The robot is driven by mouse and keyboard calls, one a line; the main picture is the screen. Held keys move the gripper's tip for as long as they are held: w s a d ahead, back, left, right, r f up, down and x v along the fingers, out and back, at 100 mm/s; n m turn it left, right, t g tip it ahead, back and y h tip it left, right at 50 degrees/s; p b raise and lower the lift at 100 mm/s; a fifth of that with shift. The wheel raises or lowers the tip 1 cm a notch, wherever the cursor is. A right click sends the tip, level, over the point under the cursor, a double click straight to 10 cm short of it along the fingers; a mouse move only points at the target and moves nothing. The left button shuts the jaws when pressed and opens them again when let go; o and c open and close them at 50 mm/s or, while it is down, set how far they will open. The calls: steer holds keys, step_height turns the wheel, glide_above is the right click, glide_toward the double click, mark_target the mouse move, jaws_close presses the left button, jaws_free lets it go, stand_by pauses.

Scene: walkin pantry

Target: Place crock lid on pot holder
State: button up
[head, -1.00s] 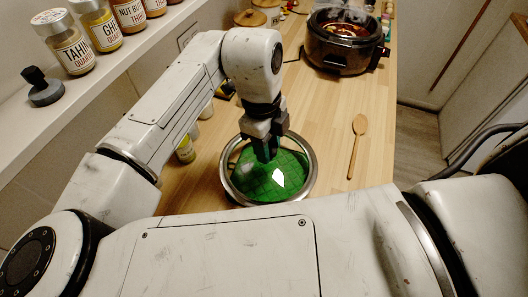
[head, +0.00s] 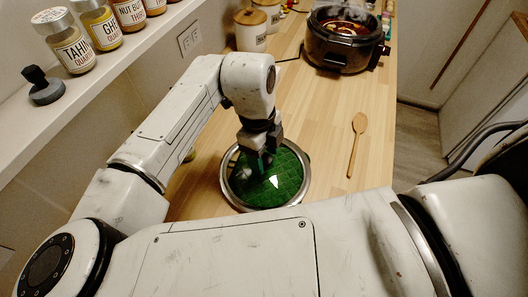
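The crock lid (head: 305,187) is a round clear glass disc with a shiny metal rim, low over the near part of the wooden counter. The green pot holder (head: 285,185) shows through the glass, with a quilted grid pattern. Its outer edges are hidden under the lid. My gripper (head: 262,160) points down at the middle of the lid and appears shut on its knob, which the fingers hide. I cannot tell whether the lid rests on the pot holder or hangs just above it.
A wooden spoon (head: 357,145) lies right of the lid. A dark slow cooker (head: 341,58) with red contents stands at the far end. Canisters (head: 251,31) stand at the back left. A shelf with jars (head: 64,42) overhangs the left side. The middle of the counter is clear.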

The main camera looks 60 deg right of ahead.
steer(key=shift+o, duration=0.3)
step_height(320, 180, up, 12)
steer(key=w+b, duration=0.1)
steer(key=shift+w, duration=0.25)
stand_by(1.6)
